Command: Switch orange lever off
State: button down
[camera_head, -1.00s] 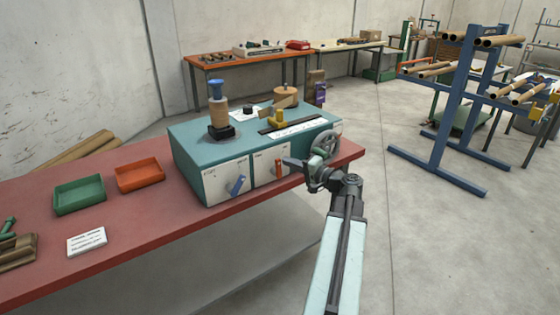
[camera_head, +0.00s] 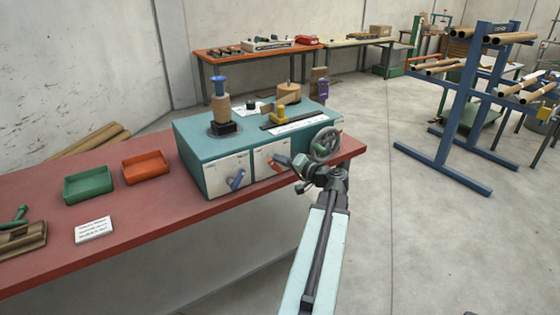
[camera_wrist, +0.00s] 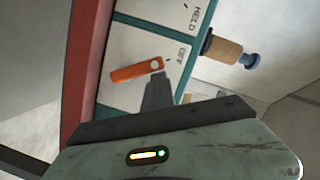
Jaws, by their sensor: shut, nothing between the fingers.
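The orange lever (camera_head: 281,160) is on the front right panel of the teal machine (camera_head: 188,160), partly covered by my gripper (camera_head: 291,163) in the head view. In the wrist view the lever (camera_wrist: 133,71) lies slanted on the white panel, its pale pivot end toward the printed OFF. My gripper (camera_wrist: 158,88) is shut and empty, its tips just beside the lever near the pivot. I cannot tell whether they touch it.
A blue lever (camera_head: 236,180) is on the left panel. A grey handwheel (camera_head: 325,145) is close to my wrist at the machine's right end. Green (camera_head: 89,185) and orange (camera_head: 146,167) trays stand on the red bench (camera_head: 150,215).

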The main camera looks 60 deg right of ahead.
jog(key=shift+a+f, duration=0.1)
jog(key=shift+a, duration=0.1)
jog(key=s+r+p, duration=0.3)
jog(key=s+r, duration=0.1)
jog(key=s, duration=0.7)
jog(key=shift+d+p, duration=0.4)
jog(key=shift+f, duration=0.1)
